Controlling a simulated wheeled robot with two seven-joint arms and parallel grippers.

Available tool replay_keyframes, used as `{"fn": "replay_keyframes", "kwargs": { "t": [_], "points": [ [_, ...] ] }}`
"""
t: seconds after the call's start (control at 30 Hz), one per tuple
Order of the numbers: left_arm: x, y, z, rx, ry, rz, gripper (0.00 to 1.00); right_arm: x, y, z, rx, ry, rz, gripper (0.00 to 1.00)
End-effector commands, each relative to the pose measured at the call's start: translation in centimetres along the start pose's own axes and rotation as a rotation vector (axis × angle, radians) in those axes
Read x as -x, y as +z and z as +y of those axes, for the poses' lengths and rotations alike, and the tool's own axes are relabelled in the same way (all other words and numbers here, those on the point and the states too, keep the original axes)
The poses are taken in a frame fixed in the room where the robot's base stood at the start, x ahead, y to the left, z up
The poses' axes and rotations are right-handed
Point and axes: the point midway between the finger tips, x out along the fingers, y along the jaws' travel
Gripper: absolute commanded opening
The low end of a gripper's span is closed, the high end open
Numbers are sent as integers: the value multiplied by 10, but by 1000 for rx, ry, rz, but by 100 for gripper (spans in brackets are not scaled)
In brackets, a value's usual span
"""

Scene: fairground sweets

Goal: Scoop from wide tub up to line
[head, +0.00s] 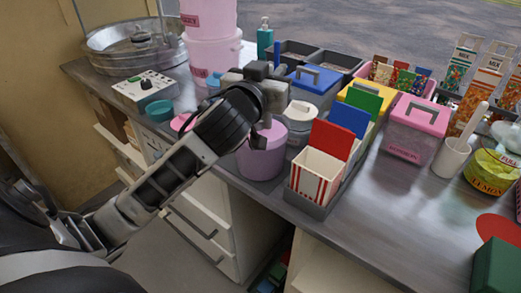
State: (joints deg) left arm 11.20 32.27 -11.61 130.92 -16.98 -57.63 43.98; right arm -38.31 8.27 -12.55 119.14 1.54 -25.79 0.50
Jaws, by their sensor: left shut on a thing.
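A wide pink tub (260,163) stands at the counter's front edge, in the middle of the head view. My left gripper (260,138) is over this tub, with its fingers pointing down at the rim. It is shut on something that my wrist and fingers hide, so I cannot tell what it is. The tub's inside and any scoop are also hidden. A red-and-white striped box (317,176) stands just right of the tub, at the front of a grey holder (318,210). I cannot make out a fill line. My right gripper is not in view.
Coloured cartons, a pink lidded box (414,130), a white mortar-like pot (451,158) and a yellow tin (494,172) crowd the right. Stacked pink buckets (212,55) and a metal bowl (130,47) stand behind left.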

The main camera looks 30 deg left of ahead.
Motion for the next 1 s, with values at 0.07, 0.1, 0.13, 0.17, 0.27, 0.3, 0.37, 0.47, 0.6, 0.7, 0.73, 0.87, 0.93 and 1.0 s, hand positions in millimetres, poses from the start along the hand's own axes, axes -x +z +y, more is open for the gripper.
{"fn": "replay_keyframes", "kwargs": {
  "t": [0.07,0.1,0.13,0.17,0.27,0.3,0.37,0.47,0.6,0.7,0.73,0.87,0.93,1.0],
  "points": [
    [0,5,0,1,0,0,1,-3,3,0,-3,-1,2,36],
    [0,8,0,1,0,0,1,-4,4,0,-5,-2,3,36],
    [0,9,0,1,0,0,1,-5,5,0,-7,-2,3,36],
    [0,11,0,1,0,0,1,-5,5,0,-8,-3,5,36],
    [0,16,0,1,0,0,1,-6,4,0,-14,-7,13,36],
    [0,18,0,0,0,0,1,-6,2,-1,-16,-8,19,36],
    [0,21,0,0,-1,0,1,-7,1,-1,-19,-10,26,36],
    [0,26,0,-1,-1,0,1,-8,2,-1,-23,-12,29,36],
    [0,33,0,-1,-1,0,1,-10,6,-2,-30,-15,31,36],
    [0,38,0,0,-1,0,1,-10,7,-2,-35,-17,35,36],
    [0,39,0,0,-1,0,1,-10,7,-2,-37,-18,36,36],
    [0,36,0,0,-1,1,1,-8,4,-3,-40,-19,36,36],
    [0,36,0,0,-1,1,1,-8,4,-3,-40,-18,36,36],
    [0,36,0,0,0,1,1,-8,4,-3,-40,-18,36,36]
  ]
}}
